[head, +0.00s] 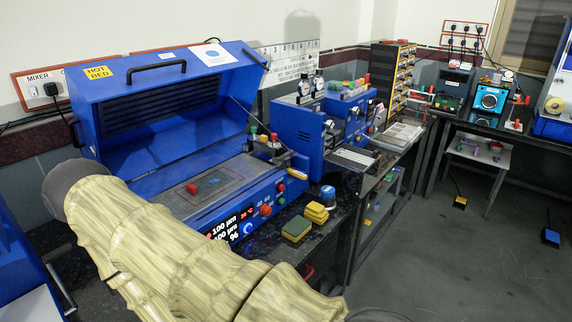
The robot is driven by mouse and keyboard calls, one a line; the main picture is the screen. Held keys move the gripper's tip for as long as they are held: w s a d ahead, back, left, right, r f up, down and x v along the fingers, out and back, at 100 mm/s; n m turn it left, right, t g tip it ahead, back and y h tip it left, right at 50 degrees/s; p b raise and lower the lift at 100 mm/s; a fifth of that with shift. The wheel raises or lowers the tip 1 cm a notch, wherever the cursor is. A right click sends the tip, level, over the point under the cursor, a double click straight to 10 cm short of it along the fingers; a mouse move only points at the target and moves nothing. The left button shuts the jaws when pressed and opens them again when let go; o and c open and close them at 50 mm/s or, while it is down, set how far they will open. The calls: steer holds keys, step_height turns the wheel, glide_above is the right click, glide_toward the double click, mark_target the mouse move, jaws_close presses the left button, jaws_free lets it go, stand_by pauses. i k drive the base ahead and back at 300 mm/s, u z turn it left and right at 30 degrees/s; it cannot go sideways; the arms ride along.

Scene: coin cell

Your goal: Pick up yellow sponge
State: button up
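Yellow sponges (317,212) lie in a small stack on the dark bench top, in front of the blue hot bed machine. Beside them, nearer and to the left, is a sponge block with a green top and yellow sides (296,230). My arm, in a pale streaked cover, crosses the lower left foreground. My gripper is not visible, so its place relative to the sponges cannot be told.
The blue hot bed machine (240,217) stands behind the sponges with its lid raised and a red object (192,188) on its bed. A blue-topped container (328,194) stands just behind the sponges. More machines line the bench rightward. The grey floor (440,260) at right is mostly clear.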

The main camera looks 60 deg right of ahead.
mark_target(297, 228)
steer(key=k, duration=1.5)
steer(key=z, duration=1.05)
steer(key=i, duration=0.8)
